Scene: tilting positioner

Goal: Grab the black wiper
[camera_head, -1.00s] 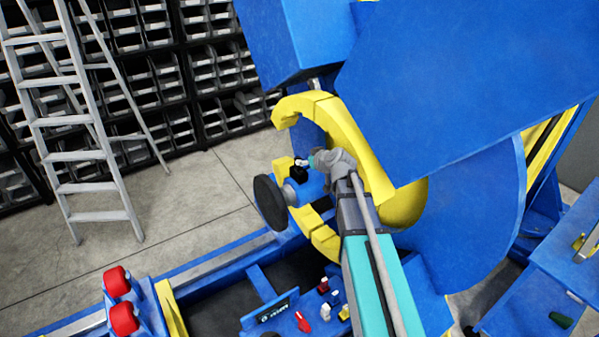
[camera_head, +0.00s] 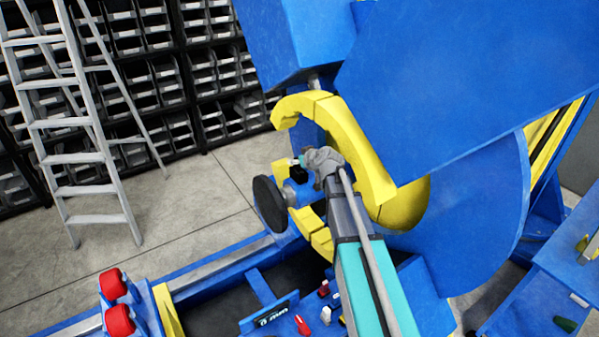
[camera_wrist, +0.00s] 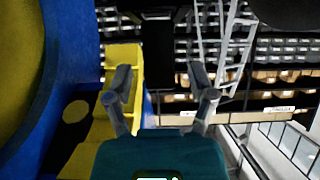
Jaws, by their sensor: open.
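A small black block (camera_head: 300,174) shows just below the end of my gripper (camera_head: 302,161) in the head view. It sits by a blue fitting in front of the yellow ring, and I cannot tell for sure whether it is the black wiper. In the wrist view my gripper (camera_wrist: 160,76) is open, with its two grey fingers well apart. A dark upright shape (camera_wrist: 157,50) shows between and beyond the fingers, too dim to name. Nothing is seen held. My arm hides part of the area behind it.
The yellow ring (camera_head: 350,140) and large blue positioner plate (camera_head: 450,90) stand close right of my gripper. A black disc (camera_head: 270,204) is just left below. Red rollers (camera_head: 116,302) are at lower left. Open floor (camera_head: 190,215) lies left, before a ladder (camera_head: 75,155) and bin shelves (camera_head: 160,75).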

